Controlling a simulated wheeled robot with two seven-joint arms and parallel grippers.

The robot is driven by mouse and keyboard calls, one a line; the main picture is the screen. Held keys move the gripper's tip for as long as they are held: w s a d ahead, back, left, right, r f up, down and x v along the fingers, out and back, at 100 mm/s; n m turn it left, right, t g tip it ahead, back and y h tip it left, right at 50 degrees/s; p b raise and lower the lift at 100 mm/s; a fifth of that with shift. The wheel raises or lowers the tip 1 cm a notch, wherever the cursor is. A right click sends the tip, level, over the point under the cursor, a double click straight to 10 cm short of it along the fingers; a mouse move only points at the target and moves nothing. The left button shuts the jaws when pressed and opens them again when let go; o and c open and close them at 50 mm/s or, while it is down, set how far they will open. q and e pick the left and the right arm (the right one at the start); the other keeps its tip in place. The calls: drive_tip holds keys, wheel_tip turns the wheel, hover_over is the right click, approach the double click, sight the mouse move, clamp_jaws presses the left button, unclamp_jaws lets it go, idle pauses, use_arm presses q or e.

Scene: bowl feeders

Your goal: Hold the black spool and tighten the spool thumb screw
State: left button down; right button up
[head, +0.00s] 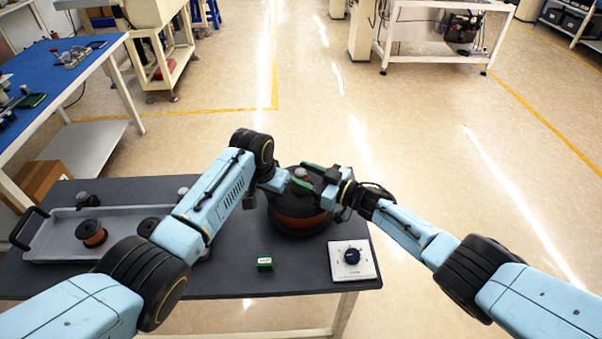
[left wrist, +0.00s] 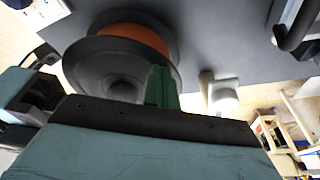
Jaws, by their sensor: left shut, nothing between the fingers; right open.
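The black spool (head: 298,222), with an orange-brown winding, stands on the dark table. It also shows in the left wrist view (left wrist: 98,58), with its dark flange towards the camera. A small grey knob (head: 301,172) shows above the spool between the grippers; it may be the thumb screw, but it is too small to tell. My left gripper (head: 298,184) is shut and empty at the spool's top. Its green fingers show in front of the flange in the left wrist view (left wrist: 162,87). My right gripper (head: 318,172) is open, above the spool, close to the left one.
A grey tray (head: 60,228) with a small copper-coloured spool (head: 92,234) lies at the table's left.

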drive_tip(key=shift+w+a, duration=0.25)
drive_tip(key=shift+a, duration=0.15)
drive_tip(key=c, duration=0.9)
drive_tip(key=shift+c, duration=0.2)
